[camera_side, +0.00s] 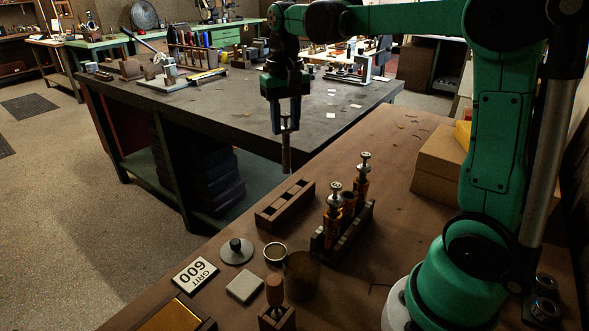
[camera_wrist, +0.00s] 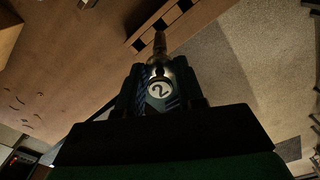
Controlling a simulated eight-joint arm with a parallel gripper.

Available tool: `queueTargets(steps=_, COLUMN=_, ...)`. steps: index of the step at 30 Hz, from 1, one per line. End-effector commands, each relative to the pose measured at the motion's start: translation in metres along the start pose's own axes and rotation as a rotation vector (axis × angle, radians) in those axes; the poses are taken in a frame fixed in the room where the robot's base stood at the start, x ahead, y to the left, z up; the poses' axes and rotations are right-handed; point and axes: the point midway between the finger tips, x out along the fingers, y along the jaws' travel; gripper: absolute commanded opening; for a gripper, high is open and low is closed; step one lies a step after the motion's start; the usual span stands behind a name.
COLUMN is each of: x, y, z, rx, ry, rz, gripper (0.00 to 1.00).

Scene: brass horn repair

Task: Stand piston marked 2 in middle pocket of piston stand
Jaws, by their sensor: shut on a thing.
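My gripper (camera_side: 286,122) is shut on the piston marked 2 (camera_side: 287,157), which hangs upright below the jaws in the side view. In the wrist view the white disc with the 2 (camera_wrist: 159,90) faces the camera between the fingers, and the piston's metal body (camera_wrist: 160,45) points away. The piston stand (camera_side: 262,218) is a long brown block with square pockets on the bench, below the piston in the side view. The stand also shows in the wrist view (camera_wrist: 128,40), with dark pockets that look empty. The piston is clear of the stand.
A wooden rack (camera_side: 318,243) holding brass valves with two silver-topped pistons (camera_side: 335,189) (camera_side: 364,158) stands right of the stand. A knobbed disc (camera_side: 237,252), a ring (camera_side: 275,253), a grit 600 block (camera_side: 195,275) and a cup (camera_side: 301,272) lie in front. Cardboard boxes (camera_side: 440,160) stand behind right.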

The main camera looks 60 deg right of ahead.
Motion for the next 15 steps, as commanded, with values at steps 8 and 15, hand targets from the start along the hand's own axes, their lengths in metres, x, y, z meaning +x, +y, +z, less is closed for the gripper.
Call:
queueTargets(steps=8, x=0.000, y=0.000, z=0.000, rx=0.002, ry=0.000, rz=0.000, gripper=0.00)
queueTargets(steps=15, x=0.011, y=0.000, z=-0.001, rx=0.004, ry=0.000, rz=0.000, gripper=0.00)
